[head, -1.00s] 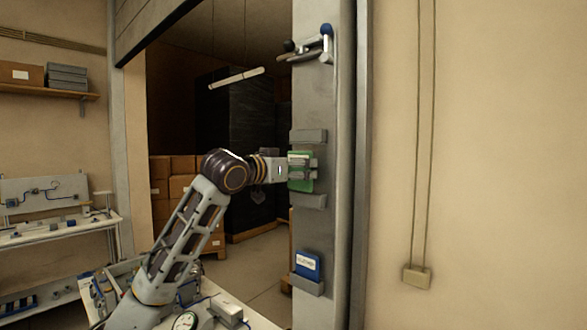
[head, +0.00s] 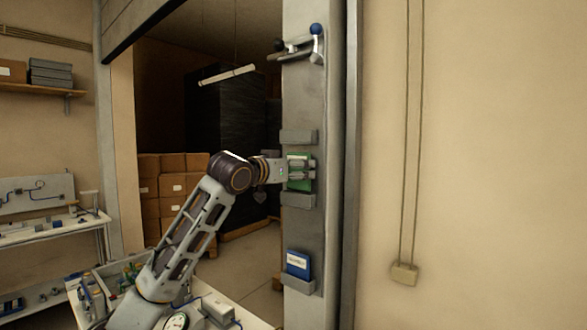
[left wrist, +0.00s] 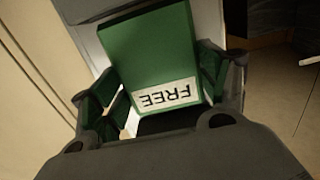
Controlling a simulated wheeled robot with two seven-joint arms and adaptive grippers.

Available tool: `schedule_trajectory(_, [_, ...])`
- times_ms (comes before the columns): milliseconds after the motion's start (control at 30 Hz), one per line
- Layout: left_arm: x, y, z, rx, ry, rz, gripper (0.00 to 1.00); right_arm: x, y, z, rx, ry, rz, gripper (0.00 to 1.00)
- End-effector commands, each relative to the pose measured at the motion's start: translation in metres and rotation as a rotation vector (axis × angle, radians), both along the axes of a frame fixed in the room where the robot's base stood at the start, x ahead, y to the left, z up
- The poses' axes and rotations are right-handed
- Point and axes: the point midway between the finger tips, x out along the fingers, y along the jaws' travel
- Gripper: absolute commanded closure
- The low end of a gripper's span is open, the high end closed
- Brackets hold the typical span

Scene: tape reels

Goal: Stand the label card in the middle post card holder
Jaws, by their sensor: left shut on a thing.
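A green label card (head: 304,184) is in my left gripper (head: 300,168), in front of the grey post (head: 301,228). In the left wrist view the card (left wrist: 150,52) fills the middle and bears a white strip reading FREE, upside down there. The left gripper (left wrist: 152,102) is shut on it, one finger at each side. The middle card holder (head: 298,200) is a grey ledge on the post just below the card. Whether the card's lower edge touches it I cannot tell. My right gripper is not in view.
A lower holder (head: 299,285) carries a blue card (head: 298,264). Another grey holder (head: 298,137) is above the green card. Hooks with a blue knob (head: 316,29) are at the post's top. A cluttered workbench (head: 240,316) lies below my arm.

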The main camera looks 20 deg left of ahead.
Motion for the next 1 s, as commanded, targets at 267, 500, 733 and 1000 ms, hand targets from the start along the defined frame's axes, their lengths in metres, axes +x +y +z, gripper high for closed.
schedule_trajectory(267, [0.0, 0.0, -0.014, 0.0, 0.0, 0.0, 0.48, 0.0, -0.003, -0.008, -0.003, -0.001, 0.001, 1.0])
schedule_trajectory(500, [0.0, 0.0, -0.02, -0.001, 0.0, 0.001, 0.48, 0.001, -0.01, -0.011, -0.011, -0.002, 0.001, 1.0])
schedule_trajectory(733, [0.0, 0.0, -0.021, 0.0, 0.0, 0.001, 0.48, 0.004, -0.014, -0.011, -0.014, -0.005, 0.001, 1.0])
schedule_trajectory(1000, [0.0, 0.0, -0.021, 0.0, 0.0, 0.001, 0.14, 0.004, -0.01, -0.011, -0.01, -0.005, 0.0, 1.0])
